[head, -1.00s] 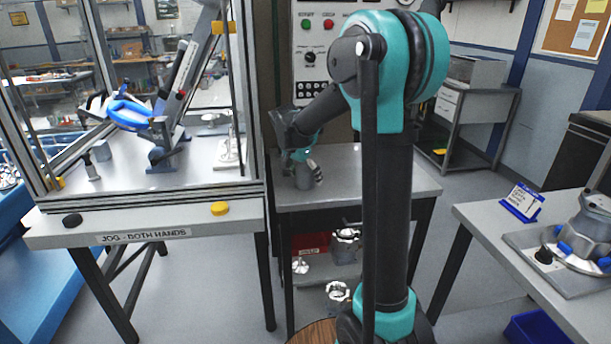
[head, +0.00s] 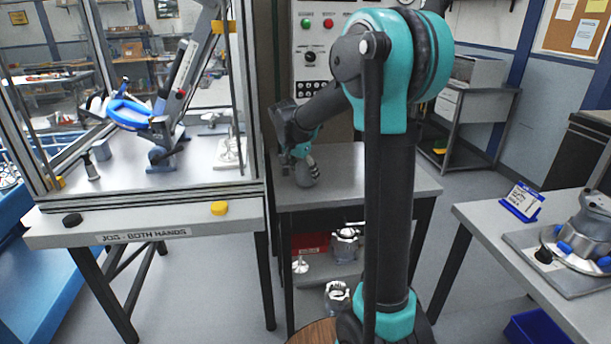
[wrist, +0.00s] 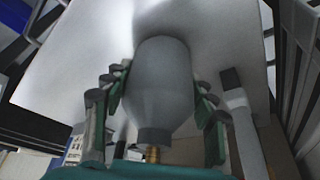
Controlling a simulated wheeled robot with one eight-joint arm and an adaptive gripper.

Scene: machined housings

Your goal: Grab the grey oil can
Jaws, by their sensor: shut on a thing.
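The grey oil can (wrist: 160,85) fills the middle of the wrist view, with a darker collar and a brass-coloured neck at its lower end. My gripper (wrist: 158,105) has its fingers on both sides of the can's body and is shut on it. In the head view my gripper (head: 304,160) is over the small grey table, and the can (head: 306,175) shows just below it. Much of the can is hidden by my gripper there. I cannot tell whether its base touches the table.
The small grey table (head: 375,180) has clear room to the right of the can. A framed enclosure (head: 150,190) stands close on the left, and a control panel (head: 310,50) rises behind. The lower shelf holds a red bin (head: 310,243) and metal housings (head: 345,245).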

